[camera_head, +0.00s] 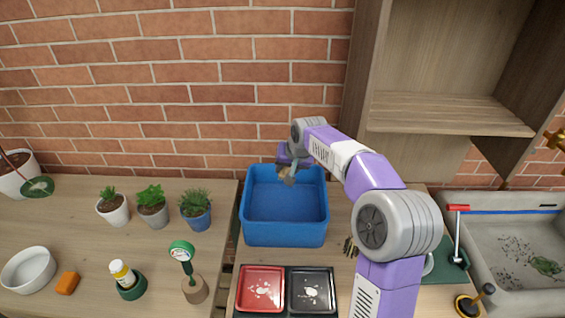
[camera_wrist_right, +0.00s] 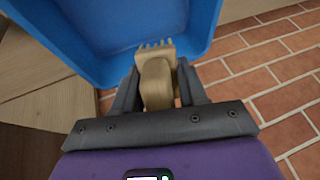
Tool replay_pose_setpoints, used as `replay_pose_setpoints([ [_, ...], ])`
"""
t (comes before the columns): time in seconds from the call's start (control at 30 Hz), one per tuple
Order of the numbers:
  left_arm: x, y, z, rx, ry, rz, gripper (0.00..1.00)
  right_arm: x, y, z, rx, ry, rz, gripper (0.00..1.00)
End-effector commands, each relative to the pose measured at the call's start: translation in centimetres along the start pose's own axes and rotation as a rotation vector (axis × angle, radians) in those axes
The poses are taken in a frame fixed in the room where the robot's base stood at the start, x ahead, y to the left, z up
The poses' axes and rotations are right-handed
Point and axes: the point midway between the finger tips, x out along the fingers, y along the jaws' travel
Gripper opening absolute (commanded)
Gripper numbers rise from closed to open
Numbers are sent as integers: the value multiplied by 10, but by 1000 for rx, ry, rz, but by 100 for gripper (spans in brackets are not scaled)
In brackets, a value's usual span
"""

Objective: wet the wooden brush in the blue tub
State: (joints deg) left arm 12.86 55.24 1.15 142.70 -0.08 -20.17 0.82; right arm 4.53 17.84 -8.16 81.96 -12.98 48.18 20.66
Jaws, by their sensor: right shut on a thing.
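The blue tub (camera_head: 284,237) stands on the counter near the middle, against the brick wall. It also fills the top of the right wrist view (camera_wrist_right: 62,28). My right gripper (camera_head: 288,171) is over the tub's far edge in the head view. In the right wrist view its fingers (camera_wrist_right: 157,78) are shut on the wooden brush (camera_wrist_right: 157,86). The brush's notched end points toward the tub. I cannot tell whether the brush touches the tub or any water. In the head view the brush is small and mostly hidden by the gripper. My left gripper is not in view.
Red and black trays (camera_head: 260,290) sit in front of the tub. Potted plants (camera_head: 153,207) and a green-topped tool on a wooden stand (camera_head: 195,289) are on the left. A grey sink (camera_head: 520,245) is at right. A wooden shelf (camera_head: 450,115) overhangs the right side.

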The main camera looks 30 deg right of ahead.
Motion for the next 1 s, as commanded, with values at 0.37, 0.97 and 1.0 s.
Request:
replay_pose_setpoints([
  [0.37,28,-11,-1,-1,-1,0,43,28,8,13,0,-1,0,18],
  [0.97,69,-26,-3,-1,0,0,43,80,22,38,0,-2,1,18],
  [1.0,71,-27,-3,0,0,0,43,83,23,40,0,-1,1,18],
])
